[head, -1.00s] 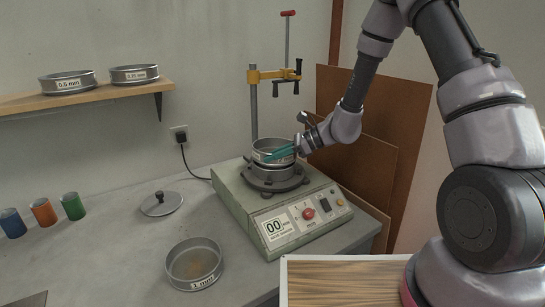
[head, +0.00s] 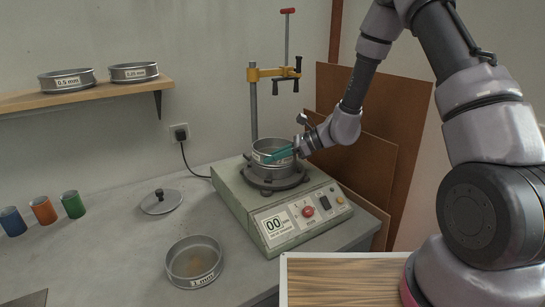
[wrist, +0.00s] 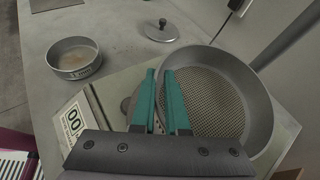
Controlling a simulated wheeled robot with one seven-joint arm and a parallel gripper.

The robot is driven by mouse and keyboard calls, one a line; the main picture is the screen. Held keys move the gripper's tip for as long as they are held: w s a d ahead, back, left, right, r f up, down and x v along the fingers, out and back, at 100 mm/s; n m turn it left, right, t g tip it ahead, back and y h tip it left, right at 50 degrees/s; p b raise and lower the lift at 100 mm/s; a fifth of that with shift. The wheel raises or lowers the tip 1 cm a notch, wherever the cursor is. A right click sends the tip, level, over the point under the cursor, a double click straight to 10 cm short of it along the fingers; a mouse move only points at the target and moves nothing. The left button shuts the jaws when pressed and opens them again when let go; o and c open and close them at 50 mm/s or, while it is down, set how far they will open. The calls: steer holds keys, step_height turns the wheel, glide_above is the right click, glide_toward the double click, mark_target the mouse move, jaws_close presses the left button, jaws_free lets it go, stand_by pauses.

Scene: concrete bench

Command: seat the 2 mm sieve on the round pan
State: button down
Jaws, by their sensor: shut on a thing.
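My gripper (head: 279,154) is shut on the wall of the 2 mm sieve (head: 259,157), which is a round metal sieve with a pale label mostly hidden from the head view. In the wrist view, the teal fingers (wrist: 160,72) are at the left side of the sieve's rim, and its mesh (wrist: 210,105) is empty. The sieve is about level over the round pan (head: 270,173), which sits on the shaker's dark round plate. The pan is mostly hidden below the sieve. I cannot tell whether the two touch or a small gap remains.
The shaker (head: 255,215) has a clamp post (head: 253,110) close behind the sieve. A 1 mm sieve (head: 194,263) with brownish grains and a lid (head: 161,202) lie on the bench to the left. Three coloured cups (head: 42,210) stand farther left. Two sieves rest on the wall shelf (head: 90,97).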

steer(key=c, duration=0.8)
jaws_free()
steer(key=shift+c, duration=0.2)
steer(key=shift+d, duration=0.1)
steer(key=v, duration=1)
steer(key=shift+d+r, duration=0.2)
steer(key=shift+d, duration=0.05)
